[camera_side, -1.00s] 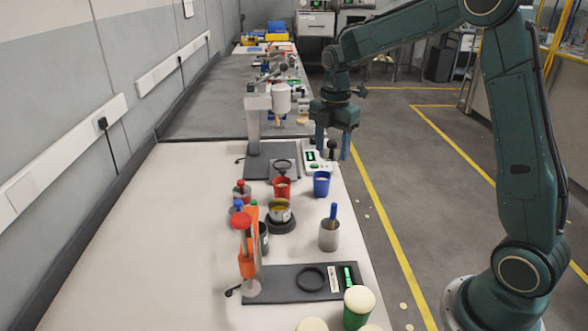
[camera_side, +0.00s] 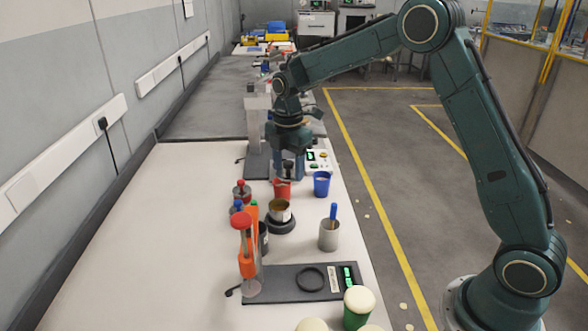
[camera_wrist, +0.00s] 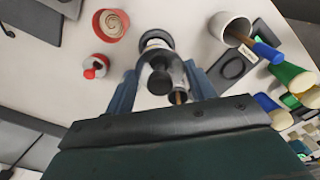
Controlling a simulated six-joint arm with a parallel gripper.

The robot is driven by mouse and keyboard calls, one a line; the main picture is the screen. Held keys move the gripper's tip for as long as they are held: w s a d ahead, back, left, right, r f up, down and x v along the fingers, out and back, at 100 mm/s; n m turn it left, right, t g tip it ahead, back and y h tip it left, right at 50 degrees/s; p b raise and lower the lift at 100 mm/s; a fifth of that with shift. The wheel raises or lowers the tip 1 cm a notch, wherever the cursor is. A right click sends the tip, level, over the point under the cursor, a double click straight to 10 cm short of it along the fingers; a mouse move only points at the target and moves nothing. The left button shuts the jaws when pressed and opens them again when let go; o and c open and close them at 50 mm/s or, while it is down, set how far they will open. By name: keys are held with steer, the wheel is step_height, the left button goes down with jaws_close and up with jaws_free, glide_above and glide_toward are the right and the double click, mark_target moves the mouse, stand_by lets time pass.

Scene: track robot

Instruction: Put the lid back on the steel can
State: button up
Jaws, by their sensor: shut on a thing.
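The steel can (camera_side: 281,216) stands open on a dark round base (camera_side: 281,227), with a pale label and amber contents showing. My gripper (camera_side: 289,172) is behind the can in the side view, above the red cup area. It is shut on a dark lid, whose round knob shows between the fingers in the wrist view (camera_wrist: 160,78). The lid is held up, apart from the can. In the wrist view the can (camera_wrist: 153,37) is partly hidden behind the lid.
A red cup (camera_side: 282,190) and a blue cup (camera_side: 321,184) stand close to the gripper. A grey cup with a blue-handled tool (camera_side: 329,236) is right of the can. The table's left side is clear.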

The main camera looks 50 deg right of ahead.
mark_target(278, 175)
steer(key=shift+w+a+f, duration=0.35)
steer(key=shift+a, duration=0.2)
steer(key=shift+w+a+f, duration=0.35)
steer(key=shift+a, duration=0.2)
steer(key=shift+f, duration=0.15)
steer(key=shift+f, duration=3.05)
steer(key=shift+f, duration=0.2)
steer(key=o, duration=1.5)
steer(key=shift+r, duration=0.15)
